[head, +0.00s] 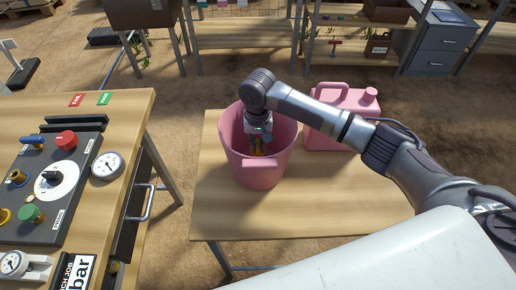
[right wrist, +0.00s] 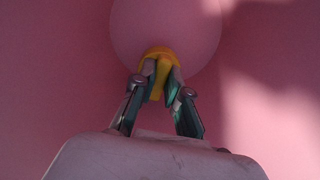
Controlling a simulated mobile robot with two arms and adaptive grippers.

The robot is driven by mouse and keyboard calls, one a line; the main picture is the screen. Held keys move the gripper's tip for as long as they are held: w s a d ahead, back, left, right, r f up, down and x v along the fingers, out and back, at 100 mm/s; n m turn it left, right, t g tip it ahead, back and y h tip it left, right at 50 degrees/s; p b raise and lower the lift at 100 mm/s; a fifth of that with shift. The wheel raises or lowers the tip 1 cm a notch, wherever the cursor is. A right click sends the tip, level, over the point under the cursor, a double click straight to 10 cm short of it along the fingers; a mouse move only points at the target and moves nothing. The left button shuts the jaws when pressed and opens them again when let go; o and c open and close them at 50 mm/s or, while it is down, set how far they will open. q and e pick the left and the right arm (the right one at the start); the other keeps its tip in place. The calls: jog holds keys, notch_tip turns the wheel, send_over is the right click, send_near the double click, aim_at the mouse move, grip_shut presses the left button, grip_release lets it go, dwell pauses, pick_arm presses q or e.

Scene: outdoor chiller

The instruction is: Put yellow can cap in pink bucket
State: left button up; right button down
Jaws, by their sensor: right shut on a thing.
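The pink bucket (head: 262,177) stands upright on the wooden table. My right gripper (head: 258,148) reaches down inside it from above, past the rim. In the right wrist view my right gripper (right wrist: 162,85) is shut on the yellow can cap (right wrist: 158,54), with pink bucket wall all around and the round bucket bottom (right wrist: 165,25) beyond. I cannot tell whether the cap touches the bottom. My left gripper is not in view.
A pink jerrycan (head: 342,105) stands on the same table (head: 330,205), right of the bucket and behind my right arm. A workbench (head: 128,115) with a control panel and gauges is at the left. The table front is clear.

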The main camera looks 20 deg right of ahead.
aim_at(258, 145)
jog(key=shift+f, duration=1.25)
jog(key=c, duration=1.2)
grip_release()
jog(key=shift+f, duration=0.15)
notch_tip(258, 145, up, 12)
jog(key=shift+r+b, duration=0.2)
jog(key=shift+b, duration=0.1)
